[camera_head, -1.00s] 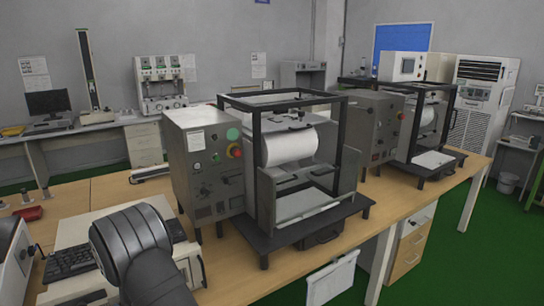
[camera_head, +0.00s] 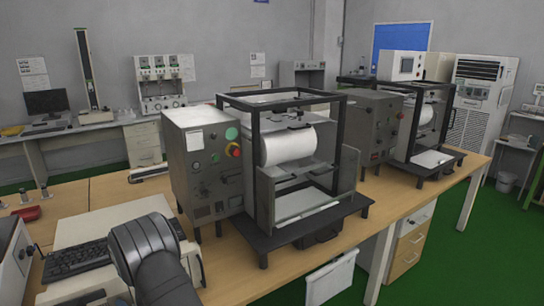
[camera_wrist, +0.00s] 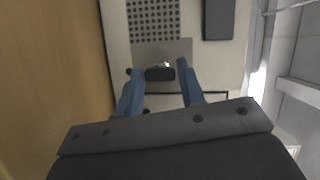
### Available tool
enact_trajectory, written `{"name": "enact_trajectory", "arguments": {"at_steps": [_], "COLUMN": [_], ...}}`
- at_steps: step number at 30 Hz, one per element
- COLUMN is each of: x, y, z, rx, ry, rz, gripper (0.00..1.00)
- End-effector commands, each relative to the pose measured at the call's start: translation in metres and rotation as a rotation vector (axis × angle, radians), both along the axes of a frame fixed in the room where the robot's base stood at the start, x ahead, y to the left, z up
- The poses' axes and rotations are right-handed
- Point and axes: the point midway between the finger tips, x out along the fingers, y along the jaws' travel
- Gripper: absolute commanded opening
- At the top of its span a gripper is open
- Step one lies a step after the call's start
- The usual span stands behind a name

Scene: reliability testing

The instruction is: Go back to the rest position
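My gripper (camera_wrist: 160,72) shows in the wrist view as two blue fingers spread apart, so it is open. A small dark block (camera_wrist: 160,74) shows in the gap between the fingertips, with bare space on both sides; I cannot tell how far below it is. Under the fingers is a pale device surface with a grid of dark holes (camera_wrist: 153,20). In the head view, my dark grey arm link (camera_head: 148,250) is at the lower left, and my gripper is out of sight there.
A grey control box (camera_head: 205,160) and a black-framed tester with a white roll (camera_head: 288,146) stand on the wooden table (camera_head: 105,195). A second tester (camera_head: 420,120) stands behind at the right. A keyboard (camera_head: 75,260) and a red object (camera_head: 27,214) are at the left.

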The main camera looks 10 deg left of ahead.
Motion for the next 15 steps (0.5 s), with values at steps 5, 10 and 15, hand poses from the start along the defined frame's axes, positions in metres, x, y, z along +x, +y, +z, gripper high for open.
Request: {"name": "enact_trajectory", "arguments": {"at_steps": [5, 10, 15], "x": [-0.0001, -0.0001, -0.0001], "y": [0.0001, 0.0002, 0.0002], "z": [-0.0006, -0.0004, -0.0003], "rx": [0.051, 0.066, 0.065], "ry": [0.049, 0.065, 0.064], "rz": [0.0, 0.0, 0.0], "gripper": [0.35, 0.35, 0.35]}}
